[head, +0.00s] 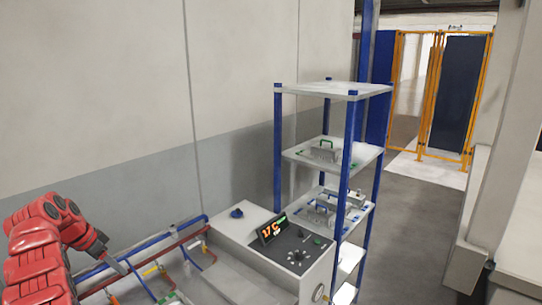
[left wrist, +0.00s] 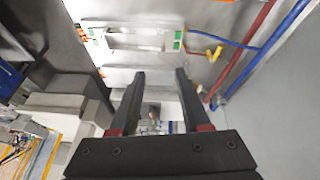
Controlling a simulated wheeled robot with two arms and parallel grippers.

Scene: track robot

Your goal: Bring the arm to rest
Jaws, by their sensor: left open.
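Beyond the fingertips is a pale bench surface with a white block-like fixture (left wrist: 140,38) with green ends. The fingers look apart from it. My right gripper is in neither view.
A console with an orange display (head: 272,230) stands at lower centre. Blue and red pipes (head: 150,250) run along the bench beside my arm. A shelf rack with blue posts (head: 278,150) stands behind the console. The aisle floor (head: 415,220) at right looks clear. Yellow-framed gates (head: 428,100) stand at the back.

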